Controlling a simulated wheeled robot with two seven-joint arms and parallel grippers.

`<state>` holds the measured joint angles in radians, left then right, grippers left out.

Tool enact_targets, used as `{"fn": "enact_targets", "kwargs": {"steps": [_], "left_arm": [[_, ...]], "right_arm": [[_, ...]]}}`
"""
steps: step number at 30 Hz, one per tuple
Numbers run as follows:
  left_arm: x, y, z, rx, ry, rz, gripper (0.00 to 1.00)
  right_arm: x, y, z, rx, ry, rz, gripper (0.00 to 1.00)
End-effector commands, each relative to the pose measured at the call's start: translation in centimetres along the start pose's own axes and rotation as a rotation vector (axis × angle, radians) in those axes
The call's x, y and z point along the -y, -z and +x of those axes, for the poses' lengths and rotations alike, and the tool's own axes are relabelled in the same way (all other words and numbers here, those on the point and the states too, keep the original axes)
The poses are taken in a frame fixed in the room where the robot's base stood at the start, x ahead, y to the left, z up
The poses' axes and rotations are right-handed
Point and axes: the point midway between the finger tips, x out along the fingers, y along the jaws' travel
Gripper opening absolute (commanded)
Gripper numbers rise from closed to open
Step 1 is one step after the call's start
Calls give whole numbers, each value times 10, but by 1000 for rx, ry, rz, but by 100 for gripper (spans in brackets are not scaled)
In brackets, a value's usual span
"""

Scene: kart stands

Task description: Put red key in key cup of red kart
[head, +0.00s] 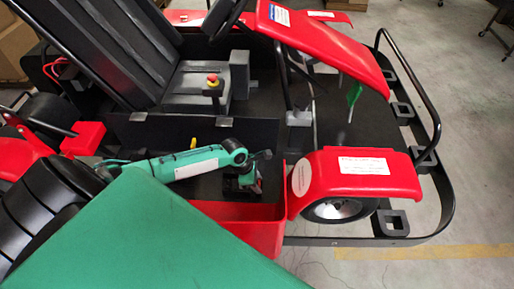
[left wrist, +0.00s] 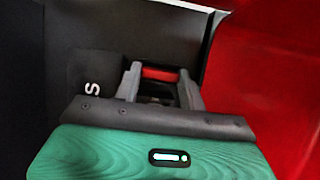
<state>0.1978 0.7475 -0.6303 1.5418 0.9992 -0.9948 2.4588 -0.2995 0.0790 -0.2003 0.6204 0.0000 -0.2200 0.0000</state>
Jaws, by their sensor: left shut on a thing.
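The red kart (head: 346,174) fills most of the head view, with black seats and red bodywork. My left gripper (head: 247,190) reaches down inside the kart, just behind its red side panel (head: 262,232). In the left wrist view my left gripper (left wrist: 160,84) is shut on a small red bar, the red key (left wrist: 160,74), which lies across between the fingertips. The key's lower part is hidden. A dark shape shows below the key between the fingers; I cannot tell whether it is the key cup. My right gripper is not in view.
A black panel (head: 200,132) stands just beyond my gripper. The red front fender and wheel (head: 338,209) are to the right. A red wall (left wrist: 270,85) is close on the gripper's right in the wrist view.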

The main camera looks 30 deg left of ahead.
Motion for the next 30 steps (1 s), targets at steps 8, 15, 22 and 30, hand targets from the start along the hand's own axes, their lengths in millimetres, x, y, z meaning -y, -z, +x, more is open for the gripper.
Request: {"fn": "enact_targets", "kwargs": {"steps": [8,15,22,30], "left_arm": [[0,0,2,1,0,1,19],[0,4,9,0,1,0,19],[3,8,16,-5,4,0,19],[6,10,19,-9,11,-1,63]], "right_arm": [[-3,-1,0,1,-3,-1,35],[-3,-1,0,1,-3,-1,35],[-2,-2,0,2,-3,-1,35],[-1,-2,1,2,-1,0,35]]}}
